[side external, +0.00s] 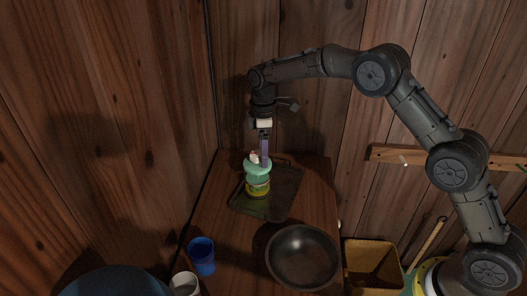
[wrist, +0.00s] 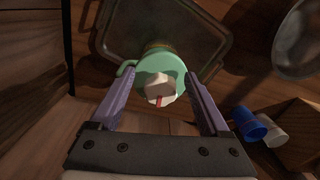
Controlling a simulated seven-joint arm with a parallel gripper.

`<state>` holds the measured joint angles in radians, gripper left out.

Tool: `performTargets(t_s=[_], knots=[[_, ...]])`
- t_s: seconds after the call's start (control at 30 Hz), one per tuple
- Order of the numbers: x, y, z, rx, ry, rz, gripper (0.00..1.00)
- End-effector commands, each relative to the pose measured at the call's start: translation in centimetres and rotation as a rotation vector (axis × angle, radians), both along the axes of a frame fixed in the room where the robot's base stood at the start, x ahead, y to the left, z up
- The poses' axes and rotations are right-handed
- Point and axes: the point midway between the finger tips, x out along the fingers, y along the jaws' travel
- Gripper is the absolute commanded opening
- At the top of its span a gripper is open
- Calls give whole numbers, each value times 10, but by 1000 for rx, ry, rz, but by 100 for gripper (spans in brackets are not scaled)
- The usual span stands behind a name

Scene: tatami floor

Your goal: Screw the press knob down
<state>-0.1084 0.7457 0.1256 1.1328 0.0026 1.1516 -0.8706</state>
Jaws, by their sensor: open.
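The press (side external: 258,172) stands upright on a dark tray (side external: 285,195), with a mint-green top and a yellowish-green lower part. Its knob (wrist: 158,87) is pale, with a small red mark, and sits on the green top (wrist: 155,62); it also shows in the side view (side external: 254,157). My gripper (side external: 264,164) points down at the press top. In the wrist view its two purple fingers (wrist: 158,93) are spread wide, one on each side of the knob, with gaps between. Nothing is held. The press's lower body is mostly hidden under the green top in the wrist view.
A dark bowl (side external: 302,257) is at the front right of the wooden table (side external: 225,225). A blue cup (side external: 201,256) and a white cup (side external: 185,284) stand at the front left. A yellow bin (side external: 372,266) is right of the table. Wooden walls rise close behind and left.

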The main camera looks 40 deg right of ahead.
Motion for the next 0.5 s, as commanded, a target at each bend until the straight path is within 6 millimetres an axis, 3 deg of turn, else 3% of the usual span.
performTargets(t_s=[0.5], knots=[[3,-1,53,-1,-14,0,80]])
